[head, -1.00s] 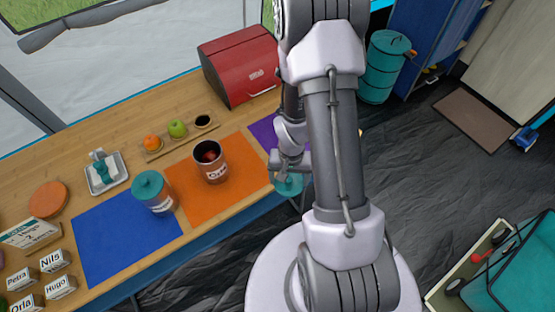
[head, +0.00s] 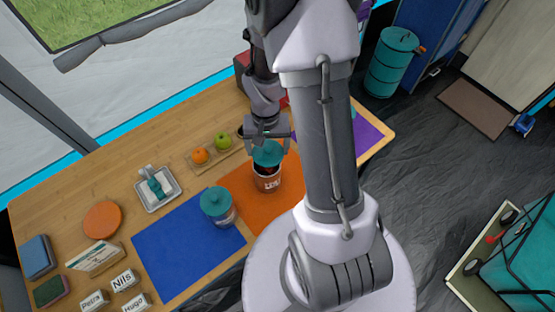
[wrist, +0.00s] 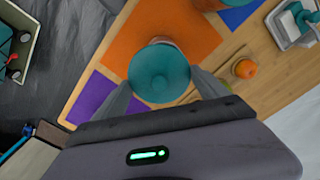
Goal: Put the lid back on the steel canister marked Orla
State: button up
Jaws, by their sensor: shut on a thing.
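The open steel canister (head: 267,184) stands upright on the orange mat in the head view. Its label is only partly legible, and something red shows inside. My gripper (head: 267,141) is shut on a teal lid (head: 267,154) and holds it above the canister. A gap shows between lid and rim, with the dark opening partly visible. In the wrist view the lid (wrist: 160,73) sits between my fingertips (wrist: 162,90) and hides most of the canister, whose edge shows behind it.
A second canister (head: 217,206) with a teal lid stands on the blue mat (head: 180,250) to the left. Behind are an orange (head: 200,155) and a green apple (head: 222,141) on a wooden tray. A red box (head: 241,64) stands behind my arm. The purple mat (head: 368,136) lies right.

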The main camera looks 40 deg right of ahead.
aim_at(266, 157)
jog(key=shift+w+a+r, duration=0.3)
jog(key=shift+w+r, duration=0.1)
jog(key=shift+s+d+f+b, duration=0.2)
jog(key=shift+f+b, duration=0.35)
jog(key=shift+f, duration=0.1)
notch_tip(266, 157, down, 5)
jog(key=b, duration=0.4)
jog(key=shift+f+b, duration=0.2)
jog(key=shift+b, duration=0.4)
dwell(0.9)
jog(key=o, duration=1.2)
jog(key=shift+o, duration=0.2)
